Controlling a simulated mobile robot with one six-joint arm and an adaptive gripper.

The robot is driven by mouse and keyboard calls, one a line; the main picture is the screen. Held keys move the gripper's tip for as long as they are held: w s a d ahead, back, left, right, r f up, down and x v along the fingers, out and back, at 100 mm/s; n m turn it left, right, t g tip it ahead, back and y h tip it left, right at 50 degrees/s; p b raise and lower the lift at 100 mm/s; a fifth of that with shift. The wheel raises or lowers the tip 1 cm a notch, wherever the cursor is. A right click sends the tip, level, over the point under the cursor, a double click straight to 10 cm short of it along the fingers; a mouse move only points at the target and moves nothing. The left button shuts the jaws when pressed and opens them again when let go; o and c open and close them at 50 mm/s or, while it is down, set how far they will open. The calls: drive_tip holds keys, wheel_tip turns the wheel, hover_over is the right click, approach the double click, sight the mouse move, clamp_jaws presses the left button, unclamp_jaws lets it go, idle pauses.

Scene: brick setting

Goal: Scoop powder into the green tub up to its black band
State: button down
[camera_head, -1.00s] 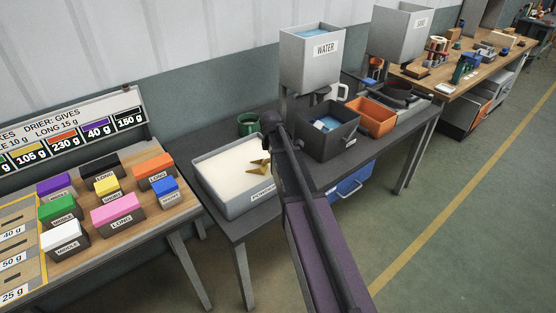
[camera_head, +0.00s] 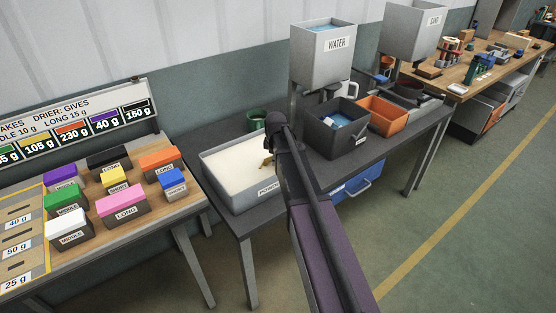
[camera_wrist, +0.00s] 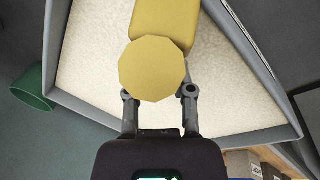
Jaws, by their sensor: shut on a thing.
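The green tub (camera_head: 256,117) stands behind the powder bin and is partly hidden by my arm. It also shows at the left edge of the wrist view (camera_wrist: 37,88), where its black band cannot be made out. The grey bin (camera_head: 215,184) holds pale powder (camera_head: 232,162). My gripper (camera_wrist: 160,92) is shut on the yellow scoop (camera_wrist: 152,68), with a finger on each side of its round handle end. The scoop (camera_head: 267,160) is over the right part of the powder, mostly hidden behind my arm. I cannot tell whether it touches the powder or carries any.
A grey WATER hopper (camera_head: 322,65), a dark bin (camera_head: 338,143) and an orange bin (camera_head: 385,122) stand right of the powder. A table with coloured labelled boxes (camera_head: 123,208) is on the left. A blue bin (camera_head: 358,183) sits under the dark table (camera_head: 240,222).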

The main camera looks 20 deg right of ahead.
sight(266, 161)
drive_tip(key=shift+w+a+f+t+y+b, duration=0.15)
drive_tip(key=shift+w+a+f+y+b, duration=0.05)
drive_tip(key=shift+w+a+f+b, duration=0.2)
drive_tip(key=shift+w+a+f+t+y+b, duration=0.2)
drive_tip(key=shift+a+f, duration=0.1)
drive_tip(key=shift+a, duration=0.15)
drive_tip(key=shift+w+a+f+t+y+b, duration=0.2)
drive_tip(key=shift+w+a+f+y+b, duration=0.1)
drive_tip(key=shift+a+b, duration=0.1)
drive_tip(key=shift+w+a+f+t+y+b, duration=0.15)
drive_tip(key=shift+w+a+y+b, duration=0.05)
drive_tip(key=shift+a+y+b, duration=0.15)
drive_tip(key=shift+a+r+p, duration=0.1)
drive_tip(key=shift+r+p, duration=0.2)
drive_tip(key=shift+t+y, duration=0.3)
drive_tip(key=shift+y, duration=0.15)
drive_tip(key=shift+r+p, duration=4.55)
drive_tip(key=shift+r, duration=0.25)
drive_tip(key=shift+w+d, duration=0.1)
drive_tip(key=shift+d, duration=0.1)
